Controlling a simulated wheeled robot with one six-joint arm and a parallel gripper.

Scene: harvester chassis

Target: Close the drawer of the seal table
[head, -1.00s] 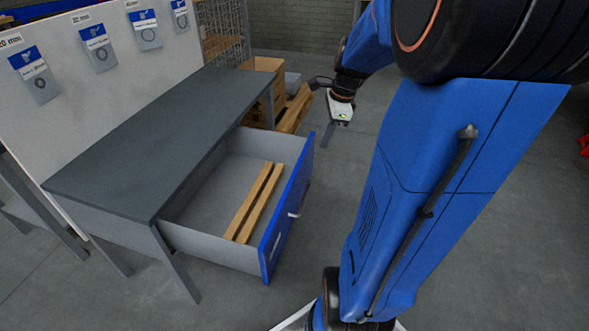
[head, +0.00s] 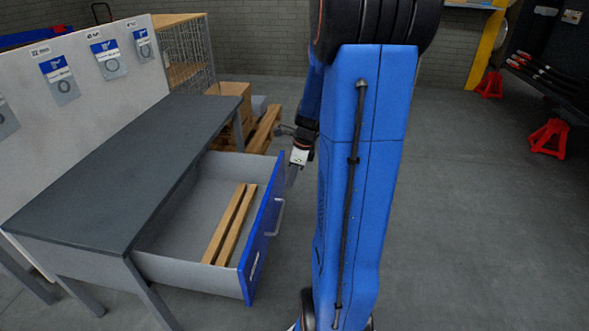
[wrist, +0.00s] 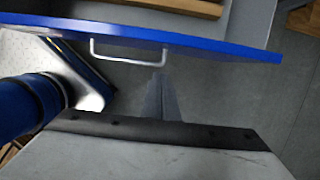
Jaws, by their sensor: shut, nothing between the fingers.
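The seal table (head: 115,155) has a dark grey top and stands at the left in the head view. Its drawer (head: 185,272) is pulled well out, with a blue front (head: 262,232) and a pale bar handle (head: 278,217). Two wooden slats (head: 230,225) lie inside it. My gripper (head: 292,176) is beside the outer face of the drawer front, near its far end; contact cannot be told there.
A white board (head: 80,100) with hanging seal packs stands behind the table. A cardboard box (head: 235,98) and wooden pallets (head: 265,130) lie beyond the drawer. Red stands (head: 550,137) are at the far right.

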